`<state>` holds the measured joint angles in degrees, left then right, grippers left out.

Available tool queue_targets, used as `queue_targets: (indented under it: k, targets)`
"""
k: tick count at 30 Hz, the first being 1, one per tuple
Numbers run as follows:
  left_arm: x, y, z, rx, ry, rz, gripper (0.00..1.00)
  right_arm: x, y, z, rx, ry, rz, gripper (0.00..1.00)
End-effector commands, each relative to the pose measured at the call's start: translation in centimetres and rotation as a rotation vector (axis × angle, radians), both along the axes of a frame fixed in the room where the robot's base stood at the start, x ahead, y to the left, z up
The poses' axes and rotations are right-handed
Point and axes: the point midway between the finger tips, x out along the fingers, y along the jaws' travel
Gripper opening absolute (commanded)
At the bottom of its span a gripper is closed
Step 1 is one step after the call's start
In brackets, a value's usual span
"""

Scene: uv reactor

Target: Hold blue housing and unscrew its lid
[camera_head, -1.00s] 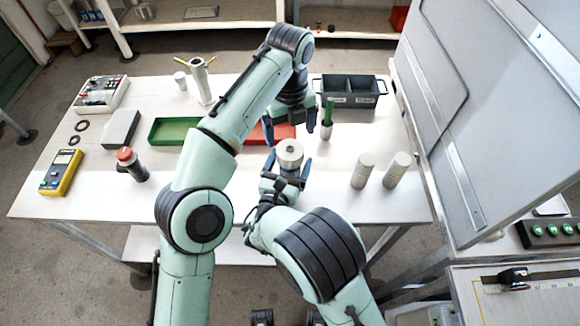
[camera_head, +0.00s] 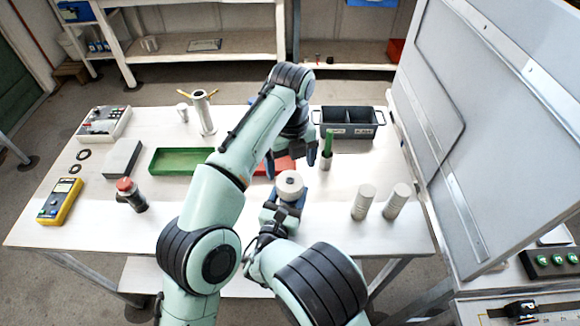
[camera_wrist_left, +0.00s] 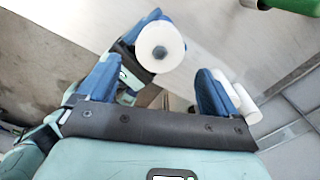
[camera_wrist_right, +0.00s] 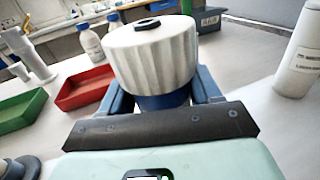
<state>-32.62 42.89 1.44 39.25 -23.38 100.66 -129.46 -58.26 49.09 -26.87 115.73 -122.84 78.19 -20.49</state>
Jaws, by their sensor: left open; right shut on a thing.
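The blue housing (camera_wrist_right: 163,101) stands upright in my right gripper (camera_wrist_right: 163,94), mostly hidden by its fingers and lid. Its white ribbed lid (camera_wrist_right: 153,58) sits on top, with a dark hex nub in the middle. The lid also shows in the head view (camera_head: 290,184) and the left wrist view (camera_wrist_left: 160,48). My right gripper is shut on the housing below the lid. My left gripper (camera_head: 291,158) is open and empty, fingers pointing down, above and slightly beyond the lid. In the left wrist view, the lid appears beyond the gap between the left fingers, apart from them.
A red tray (camera_wrist_right: 85,88) and a green tray (camera_head: 185,161) lie behind. A green-topped cylinder (camera_head: 327,150) and a grey two-compartment bin (camera_head: 346,122) stand close behind right. A grey panel (camera_head: 480,130) rises at far right.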

Motion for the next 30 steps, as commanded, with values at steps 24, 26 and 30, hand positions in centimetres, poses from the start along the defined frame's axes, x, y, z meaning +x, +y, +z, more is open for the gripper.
queue_targets:
  k: [24, 26, 30]
  targets:
    - [0.1, 0.2, -6.3, -0.005, -0.008, 0.005, 0.93, 0.0, 0.0, -0.1, 0.0, 0.002, 0.0, 0.0]
    - [0.1, 0.2, -6.9, -0.005, -0.008, 0.005, 0.93, 0.0, 0.0, -0.1, 0.0, 0.002, 0.0, 0.0]
    - [0.1, 0.1, -7.6, -0.006, -0.009, 0.005, 0.93, 0.0, 0.0, -0.1, 0.0, 0.002, 0.0, 0.0]
